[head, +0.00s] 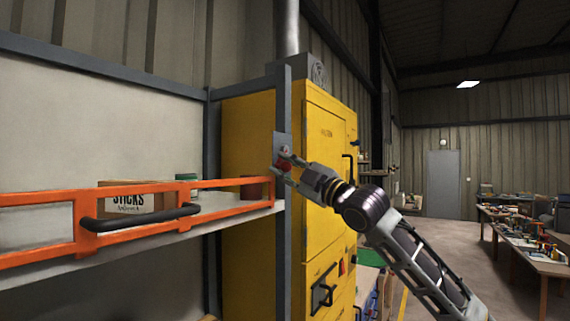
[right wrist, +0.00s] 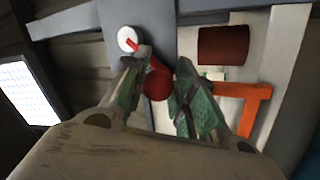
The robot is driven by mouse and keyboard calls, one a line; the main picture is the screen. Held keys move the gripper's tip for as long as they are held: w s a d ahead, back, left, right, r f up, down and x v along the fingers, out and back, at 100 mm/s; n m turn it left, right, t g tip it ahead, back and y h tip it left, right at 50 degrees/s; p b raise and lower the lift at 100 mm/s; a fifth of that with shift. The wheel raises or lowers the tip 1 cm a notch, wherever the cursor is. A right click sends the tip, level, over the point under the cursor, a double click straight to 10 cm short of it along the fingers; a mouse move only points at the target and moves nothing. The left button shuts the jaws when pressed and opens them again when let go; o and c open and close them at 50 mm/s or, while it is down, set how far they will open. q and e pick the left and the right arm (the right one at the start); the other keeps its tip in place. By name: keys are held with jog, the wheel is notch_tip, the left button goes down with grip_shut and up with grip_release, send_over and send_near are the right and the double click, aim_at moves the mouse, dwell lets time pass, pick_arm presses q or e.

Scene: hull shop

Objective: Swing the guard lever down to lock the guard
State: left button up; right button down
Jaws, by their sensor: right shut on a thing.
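The orange guard (head: 77,222) is a rail across the shelf front with a black handle (head: 140,217). Its right end reaches the grey post; its end also shows in the right wrist view (right wrist: 256,97). The guard lever (head: 283,165) is red, on a grey plate on that post. In the right wrist view the lever's red grip (right wrist: 157,84) lies between my fingers, and its thin red arm meets a white round pivot (right wrist: 129,39). My right gripper (head: 287,169) is shut on the lever; it also shows in the wrist view (right wrist: 166,60). My left gripper is out of view.
Behind the guard, the shelf (head: 150,240) holds a box marked STICKS (head: 125,202), a green-topped tin (head: 187,184) and a dark red can (head: 256,188). A yellow cabinet (head: 325,170) stands behind the post. Workbenches (head: 535,262) line the far right, with open floor before them.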

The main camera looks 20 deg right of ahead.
jog(key=shift+d+n, duration=0.2)
jog(key=shift+n, duration=0.1)
jog(key=c, duration=1.2)
grip_release()
jog(key=shift+s+f, duration=0.1)
jog(key=shift+f, duration=0.05)
jog(key=shift+s+d+f, duration=0.1)
jog(key=shift+v, duration=3.7)
